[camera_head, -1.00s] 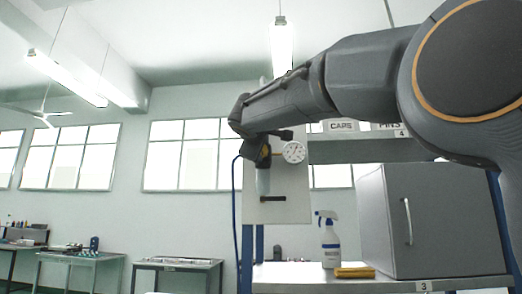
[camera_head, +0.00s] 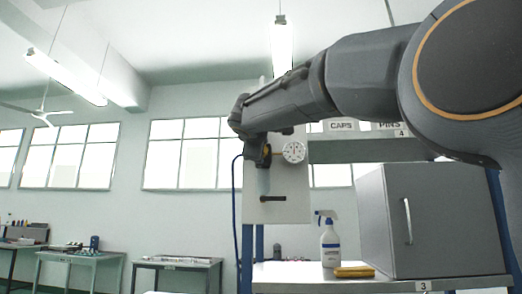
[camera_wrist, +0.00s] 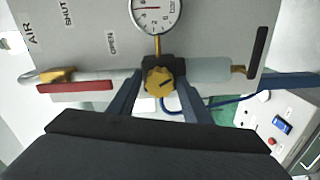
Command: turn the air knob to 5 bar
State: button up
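The yellow air knob (camera_wrist: 159,82) sits on a black regulator body below the round white gauge in the wrist view. The pressure gauge (camera_wrist: 157,10) is partly cut off at the top of the wrist view and marked bar. Its needle lies roughly level there, pointing left. In the head view the gauge (camera_head: 294,151) shows whole, its needle about straight up, with the numbers too small to read.
The air panel (camera_head: 291,213) carries a dark lever handle (camera_head: 272,198). A red lever (camera_wrist: 75,87) is on the pipe beside AIR, SHUT and OPEN labels.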

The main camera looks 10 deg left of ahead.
jog(key=shift+o, duration=0.5)
jog(key=s+b, duration=0.3)
jog(key=s, duration=0.4)
jog(key=shift+s, duration=0.4)
jog(key=shift+f, duration=0.1)
